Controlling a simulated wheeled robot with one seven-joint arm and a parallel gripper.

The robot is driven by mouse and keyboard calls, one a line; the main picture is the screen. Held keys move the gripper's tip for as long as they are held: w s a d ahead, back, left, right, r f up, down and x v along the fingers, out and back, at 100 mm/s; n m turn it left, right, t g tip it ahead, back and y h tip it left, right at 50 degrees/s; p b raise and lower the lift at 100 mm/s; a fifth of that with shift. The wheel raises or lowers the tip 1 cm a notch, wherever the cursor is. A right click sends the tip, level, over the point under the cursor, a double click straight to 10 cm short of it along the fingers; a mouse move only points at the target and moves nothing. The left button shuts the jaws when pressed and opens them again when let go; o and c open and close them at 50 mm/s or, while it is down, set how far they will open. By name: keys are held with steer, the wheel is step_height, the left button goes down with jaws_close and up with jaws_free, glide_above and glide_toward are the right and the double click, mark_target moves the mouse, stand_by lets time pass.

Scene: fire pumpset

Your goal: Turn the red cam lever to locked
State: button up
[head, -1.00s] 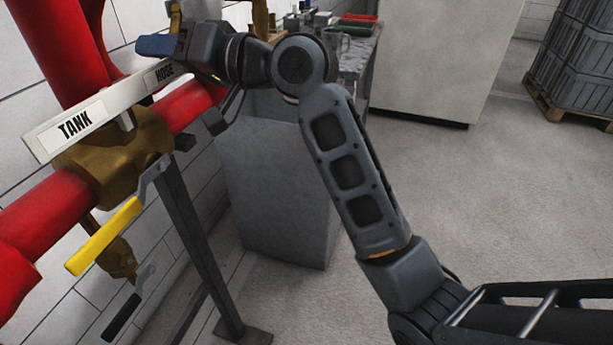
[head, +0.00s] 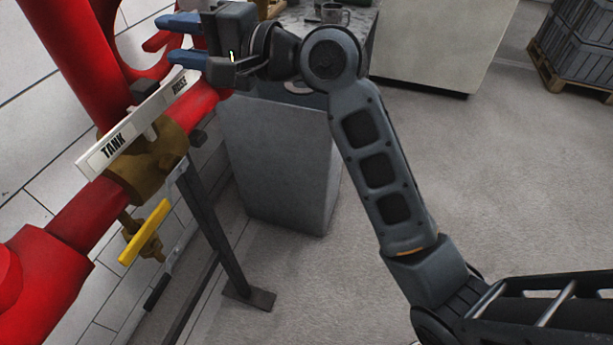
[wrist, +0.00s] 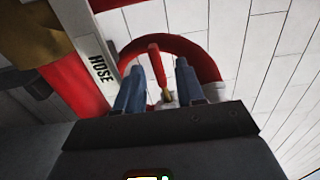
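The red cam lever (wrist: 156,62) shows in the wrist view as a narrow red bar, with a brass-coloured piece at its lower end. It appears between my fingertips, with a gap on each side. In the head view, a short red bar (head: 155,42) by my fingertips looks like the same lever. My gripper (head: 167,39) is open, its two blue fingers pointing left towards the red pipework. In the wrist view the fingers of my gripper (wrist: 160,66) stand apart with nothing clamped. I cannot tell how deep the lever sits between them.
A white sign (head: 135,127) reading TANK and HOSE is mounted by a brass valve body (head: 150,165), close below my gripper. A yellow-handled lever (head: 146,232) and a black-handled one (head: 158,292) hang lower. A curved red pipe (wrist: 205,58) lies behind the lever. Open floor is at right.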

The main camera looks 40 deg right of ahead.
steer(key=s+d+f+h, duration=0.2)
steer(key=s+f+h, duration=0.2)
steer(key=s+f, duration=0.6)
steer(key=s+d+f+t+h, duration=0.1)
steer(key=s+f+h, duration=0.3)
steer(key=s+f, duration=0.6)
steer(key=shift+s+d+f+h+b, duration=0.15)
steer(key=shift+s+d+h+b, duration=0.2)
steer(key=shift+s+d, duration=0.25)
steer(key=shift+s+a, duration=0.1)
